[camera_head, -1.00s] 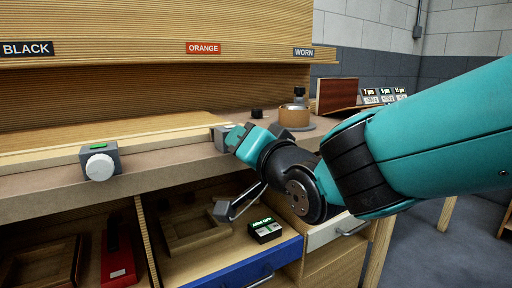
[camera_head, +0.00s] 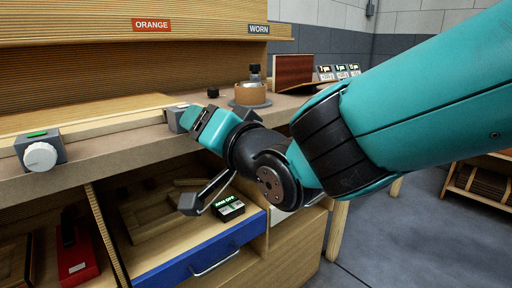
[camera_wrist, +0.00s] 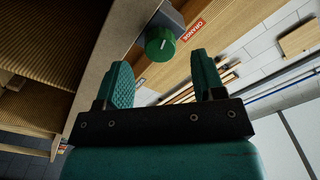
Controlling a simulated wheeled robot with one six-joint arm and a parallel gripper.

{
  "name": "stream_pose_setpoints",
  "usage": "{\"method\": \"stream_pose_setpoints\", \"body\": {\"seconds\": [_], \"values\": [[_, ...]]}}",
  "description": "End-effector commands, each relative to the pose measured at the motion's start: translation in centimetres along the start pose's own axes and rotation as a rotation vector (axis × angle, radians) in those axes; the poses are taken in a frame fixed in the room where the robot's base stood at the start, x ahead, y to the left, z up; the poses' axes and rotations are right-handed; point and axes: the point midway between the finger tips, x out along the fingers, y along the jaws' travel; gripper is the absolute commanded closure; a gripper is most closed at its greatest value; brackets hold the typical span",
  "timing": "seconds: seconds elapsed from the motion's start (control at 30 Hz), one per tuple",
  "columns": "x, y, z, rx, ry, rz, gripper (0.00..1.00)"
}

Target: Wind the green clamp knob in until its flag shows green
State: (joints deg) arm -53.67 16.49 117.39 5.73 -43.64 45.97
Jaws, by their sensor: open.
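The green clamp knob (camera_wrist: 160,43) shows in the wrist view, on the front of a grey clamp block (camera_wrist: 168,16) at the bench edge. My gripper (camera_wrist: 161,75) is open. Its two fingers stand either side of the knob's line, and the knob appears just beyond the fingertips, with nothing between them. In the head view the grey block (camera_head: 173,116) is partly covered by my gripper (camera_head: 196,122), and the green knob is hidden there. I cannot make out this clamp's flag in either view.
Another clamp with a white knob (camera_head: 40,156) and a green flag (camera_head: 37,134) sits at the left. Below the bench are an open blue-fronted drawer (camera_head: 215,258) and a small black display box (camera_head: 228,208). A tan pot (camera_head: 250,95) stands behind my gripper.

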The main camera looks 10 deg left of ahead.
Motion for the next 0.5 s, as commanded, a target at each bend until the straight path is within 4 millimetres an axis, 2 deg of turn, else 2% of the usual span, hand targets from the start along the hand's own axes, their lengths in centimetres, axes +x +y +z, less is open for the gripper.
{"method": "stream_pose_setpoints", "body": {"seconds": [0.03, 0.3, 0.5], "values": [[-1.4, -0.1, -0.1, -0.001, 0.000, 0.000, 0.37], [-8.4, -0.1, 0.0, 0.001, -0.002, -0.001, 0.37], [-12.3, -0.1, 0.1, 0.000, -0.003, -0.001, 0.37]]}}
